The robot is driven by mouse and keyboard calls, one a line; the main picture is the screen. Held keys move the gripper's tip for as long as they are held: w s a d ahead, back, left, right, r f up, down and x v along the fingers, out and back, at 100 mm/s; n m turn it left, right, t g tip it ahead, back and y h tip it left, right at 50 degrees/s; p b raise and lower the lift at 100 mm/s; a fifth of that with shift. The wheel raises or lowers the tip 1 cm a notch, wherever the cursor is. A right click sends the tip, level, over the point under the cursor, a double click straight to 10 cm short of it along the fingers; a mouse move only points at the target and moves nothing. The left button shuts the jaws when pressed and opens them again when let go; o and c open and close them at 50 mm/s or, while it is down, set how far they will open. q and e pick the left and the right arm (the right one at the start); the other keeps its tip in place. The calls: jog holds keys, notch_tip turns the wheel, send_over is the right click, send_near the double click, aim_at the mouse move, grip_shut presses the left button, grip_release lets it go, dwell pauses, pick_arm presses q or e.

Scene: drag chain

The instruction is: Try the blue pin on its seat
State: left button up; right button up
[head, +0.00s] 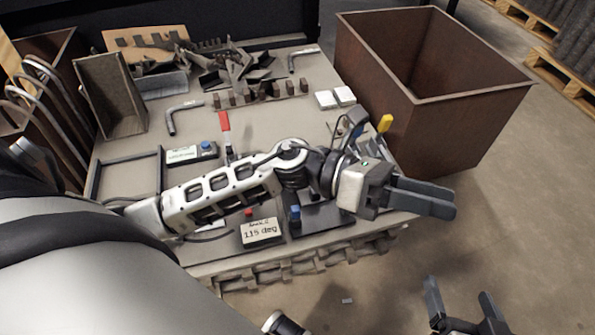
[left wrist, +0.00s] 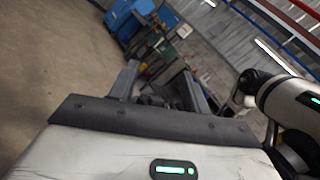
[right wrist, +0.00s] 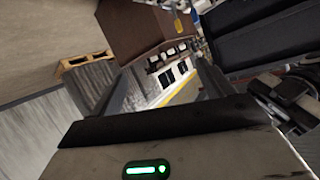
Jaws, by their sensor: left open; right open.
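A small blue block-like piece (head: 295,214), possibly the blue pin, stands on a dark plate (head: 325,220) near the table's front edge. A blue knob (head: 207,146) also shows on a small device farther back. I cannot tell which spot is the pin's seat. My left gripper (head: 455,201) is open and empty, past the table's right front corner, with its forearm stretched across the table in front of part of the plate. My right gripper (head: 459,287) is open and empty, low over the floor at the bottom right. Neither wrist view clearly shows the pin.
A "115 deg" display box (head: 262,232) with a red button stands left of the plate. A large rusty bin (head: 470,110) stands right of the table.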

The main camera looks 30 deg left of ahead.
pick_arm(q)
notch_tip(320, 180, down, 9)
jog(key=a+m+g+y+b, duration=0.25)
jog(key=m+g+y, duration=0.2)
jog(key=m, duration=0.35)
jog(key=m+t+y+b, duration=0.2)
jog(key=m+y+b, duration=0.6)
jog(key=y, duration=0.7)
send_near(295, 207)
jog(key=shift+m, duration=0.4)
notch_tip(295, 207, down, 10)
jog(key=b, duration=0.3)
jog(key=shift+w+f+b, duration=0.15)
jog(key=shift+w+b, duration=0.05)
jog(key=shift+b, duration=0.2)
jog(key=shift+f, duration=0.35)
pick_arm(e)
jog(key=shift+w+a+f+m+t+y, duration=0.15)
jog(key=shift+a+f+m+t+y, duration=0.2)
jog(key=shift+a+f+t+y, duration=0.4)
jog(key=shift+w+a+f+m+t+y, duration=0.1)
jog(key=shift+a+f+m+t+y, duration=0.3)
jog(key=shift+a+f+y, duration=0.65)
jog(key=shift+a+r, duration=0.15)
jog(key=shift+r, duration=0.05)
pick_arm(q)
grip_shut()
jog(key=shift+r, duration=0.1)
